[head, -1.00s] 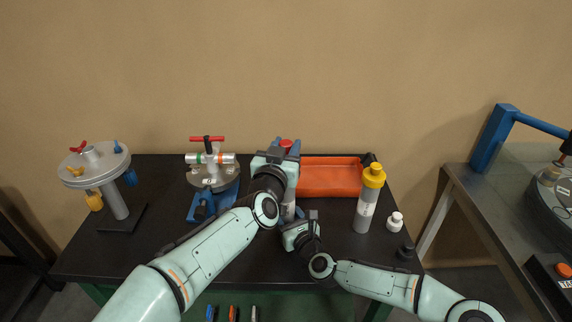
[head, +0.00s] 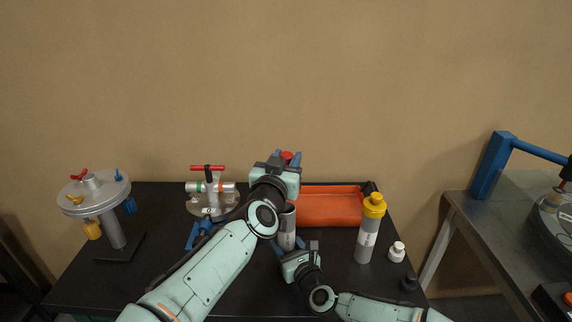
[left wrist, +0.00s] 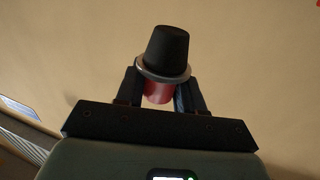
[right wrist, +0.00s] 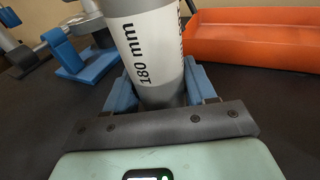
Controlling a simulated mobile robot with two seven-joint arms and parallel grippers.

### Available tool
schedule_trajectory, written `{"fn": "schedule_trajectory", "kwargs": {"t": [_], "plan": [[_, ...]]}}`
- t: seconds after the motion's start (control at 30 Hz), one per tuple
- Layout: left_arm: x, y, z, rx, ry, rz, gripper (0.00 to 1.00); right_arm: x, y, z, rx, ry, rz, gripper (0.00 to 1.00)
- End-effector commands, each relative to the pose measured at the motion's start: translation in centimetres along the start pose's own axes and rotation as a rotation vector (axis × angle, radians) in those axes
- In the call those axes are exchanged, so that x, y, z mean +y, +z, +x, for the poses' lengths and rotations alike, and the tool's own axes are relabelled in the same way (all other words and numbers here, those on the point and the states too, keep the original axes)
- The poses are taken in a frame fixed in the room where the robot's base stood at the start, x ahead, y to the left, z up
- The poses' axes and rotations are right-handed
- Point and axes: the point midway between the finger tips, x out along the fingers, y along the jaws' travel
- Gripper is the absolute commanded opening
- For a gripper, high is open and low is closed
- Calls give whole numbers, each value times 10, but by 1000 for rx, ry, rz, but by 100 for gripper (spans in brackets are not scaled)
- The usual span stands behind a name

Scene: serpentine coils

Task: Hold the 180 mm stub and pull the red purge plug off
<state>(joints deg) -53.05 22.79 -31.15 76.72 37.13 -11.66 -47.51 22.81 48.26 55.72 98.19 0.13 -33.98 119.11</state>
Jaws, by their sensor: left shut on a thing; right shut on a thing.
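The 180 mm stub (head: 286,236) is a grey cylinder with a white label, upright on the black table; its label reads "180 mm" in the right wrist view (right wrist: 146,45). My right gripper (right wrist: 160,92) is shut around its lower part with blue fingers. The red purge plug (head: 286,155) is in my left gripper (head: 286,160), above the stub and apart from it. In the left wrist view the plug's black tapered end (left wrist: 168,48), metal rim and red body (left wrist: 158,93) show between the fingers, with only wall behind.
An orange tray (head: 332,222) lies behind the stub. A yellow-capped cylinder (head: 366,238) and a white bottle (head: 397,252) stand to the right. A valve fixture with a red T-handle (head: 207,168) and a round-plate stand (head: 112,228) are to the left.

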Motion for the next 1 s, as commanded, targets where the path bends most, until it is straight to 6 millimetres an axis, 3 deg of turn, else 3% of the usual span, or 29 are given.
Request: {"fn": "schedule_trajectory", "kwargs": {"t": [1.0], "plan": [[0, -46, 0, 3, 0, 1, 2, 0, 2, 0, -3, 0, -1, 31]]}}
